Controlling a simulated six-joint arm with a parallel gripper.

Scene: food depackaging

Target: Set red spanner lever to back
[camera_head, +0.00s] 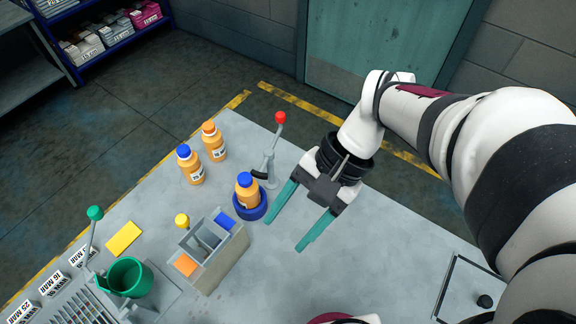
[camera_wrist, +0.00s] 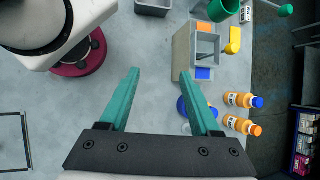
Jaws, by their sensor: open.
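The red spanner lever (camera_head: 274,145) stands at the back edge of the table in the head view, with a red ball on top of a grey arm and a metal base. Its arm leans slightly to the right at the top. A bottle with a blue cap (camera_head: 245,190) stands in a blue round holder (camera_head: 251,208) just in front of the lever. My gripper (camera_head: 284,224) is open and empty, above the table to the right of the holder. In the wrist view, my gripper (camera_wrist: 163,88) has its teal fingers wide apart over bare table, and the lever is not clearly visible.
Two orange bottles (camera_head: 190,165) (camera_head: 214,142) stand left of the lever. A grey divided box (camera_head: 222,262) with coloured panels, a yellow-topped knob (camera_head: 182,220), a green cup (camera_head: 128,276) and a green-ball lever (camera_head: 94,214) are at the left. The table's middle right is clear.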

